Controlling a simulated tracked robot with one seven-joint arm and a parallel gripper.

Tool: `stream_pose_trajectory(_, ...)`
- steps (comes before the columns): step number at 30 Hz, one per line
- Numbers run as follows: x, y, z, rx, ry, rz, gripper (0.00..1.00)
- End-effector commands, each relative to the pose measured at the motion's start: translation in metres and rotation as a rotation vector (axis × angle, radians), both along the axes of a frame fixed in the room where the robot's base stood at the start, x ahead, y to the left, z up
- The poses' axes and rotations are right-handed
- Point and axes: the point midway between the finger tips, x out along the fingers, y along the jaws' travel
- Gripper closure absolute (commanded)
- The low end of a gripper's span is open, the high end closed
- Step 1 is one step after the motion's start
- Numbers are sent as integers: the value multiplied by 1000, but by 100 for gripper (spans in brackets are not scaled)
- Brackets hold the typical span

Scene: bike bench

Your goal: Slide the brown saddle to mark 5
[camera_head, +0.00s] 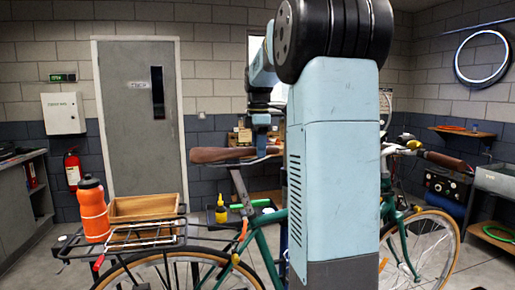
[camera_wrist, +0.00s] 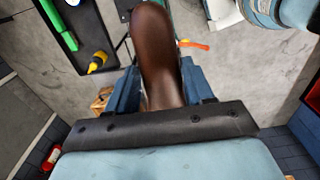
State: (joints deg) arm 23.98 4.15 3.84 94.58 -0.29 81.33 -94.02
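The brown saddle (camera_head: 222,155) sits above the green bike frame, its wide end to the left and its narrow end toward my arm. In the wrist view the saddle (camera_wrist: 154,38) runs up from between my fingers. My gripper (camera_head: 262,145) points down at the narrow part. In the wrist view the blue fingers of my gripper (camera_wrist: 160,72) lie close along both sides of the saddle, with no clear gap. The seat post and its marks cannot be made out; mark 5 is not readable. My arm's pale blue column hides the middle of the bike.
A rear rack (camera_head: 125,240) carries an orange bottle (camera_head: 92,210) and a wooden box (camera_head: 145,207). An orange lever (camera_wrist: 194,44) shows right of the saddle.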

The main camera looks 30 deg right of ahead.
Motion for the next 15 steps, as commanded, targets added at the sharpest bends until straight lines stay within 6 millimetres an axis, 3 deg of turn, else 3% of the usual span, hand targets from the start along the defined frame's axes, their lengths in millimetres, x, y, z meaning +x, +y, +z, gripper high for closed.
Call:
stream_pose_trajectory(2, 0, 0, 0, 0, -1, 0, 58)
stream_pose_trajectory(15, 1, 0, 1, -1, -5, 0, 100)
